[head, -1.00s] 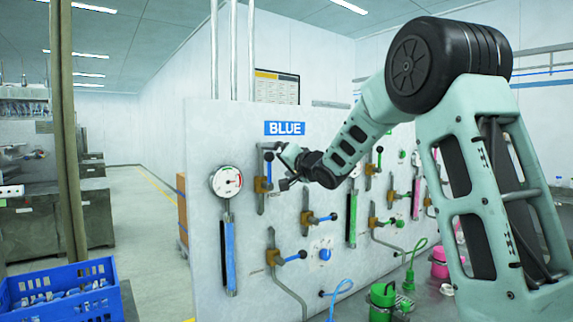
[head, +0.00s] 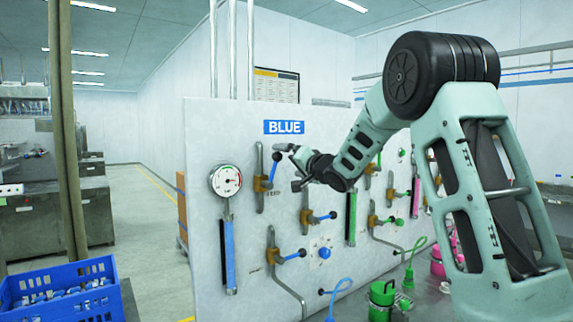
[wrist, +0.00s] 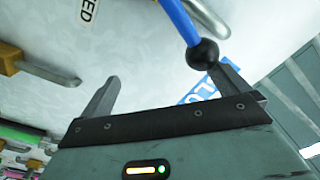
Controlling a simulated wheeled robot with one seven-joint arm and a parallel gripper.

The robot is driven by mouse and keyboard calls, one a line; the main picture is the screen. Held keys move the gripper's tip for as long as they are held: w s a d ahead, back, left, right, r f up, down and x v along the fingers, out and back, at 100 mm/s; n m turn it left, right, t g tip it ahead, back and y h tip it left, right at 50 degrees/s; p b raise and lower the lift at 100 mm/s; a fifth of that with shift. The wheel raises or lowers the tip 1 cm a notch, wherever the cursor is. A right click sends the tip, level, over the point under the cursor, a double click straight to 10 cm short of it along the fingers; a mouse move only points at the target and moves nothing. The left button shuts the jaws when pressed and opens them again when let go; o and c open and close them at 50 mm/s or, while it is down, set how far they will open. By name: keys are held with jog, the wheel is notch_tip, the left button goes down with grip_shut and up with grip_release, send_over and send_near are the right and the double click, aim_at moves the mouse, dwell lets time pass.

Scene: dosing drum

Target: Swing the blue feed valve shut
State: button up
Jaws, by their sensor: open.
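The blue feed valve (head: 259,183) is on the panel under the BLUE sign. Its brass body sits on a grey pipe. Its blue lever (head: 273,170) tilts up and to the right, ending in a black knob. My gripper (head: 287,166) is at the right of this knob in the head view, its fingers spread. In the wrist view the blue lever (wrist: 178,18) comes down from the top to the black knob (wrist: 203,53). The knob is close to the right finger of my open gripper (wrist: 168,70); I cannot tell whether they touch.
Other blue-handled valves (head: 311,217) (head: 279,257) sit lower on the panel. A pressure gauge (head: 226,180) is to the left. Green-handled valves (head: 381,219) are to the right, partly behind my arm. A blue crate (head: 65,300) stands at lower left. The aisle floor is clear.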

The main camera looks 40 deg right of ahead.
jog(key=shift+g, duration=0.3)
jog(key=f, duration=0.2)
jog(key=f+b, duration=0.1)
jog(key=f, duration=0.1)
jog(key=f+b, duration=0.1)
jog(key=f, duration=0.1)
jog(key=shift+w+d+f, duration=0.2)
jog(key=shift+d+f, duration=0.05)
jog(key=shift+d, duration=0.05)
jog(key=shift+s+d+f, duration=0.1)
jog(key=shift+d+f, duration=0.15)
jog(key=shift+d, duration=0.05)
jog(key=shift+d+f+b, duration=0.15)
jog(key=shift+f+b, duration=0.35)
jog(key=shift+b, duration=0.1)
jog(key=shift+f, duration=0.1)
jog(key=shift+d+f+b, duration=0.2)
jog(key=shift+f+b, duration=0.1)
jog(key=shift+f, duration=0.2)
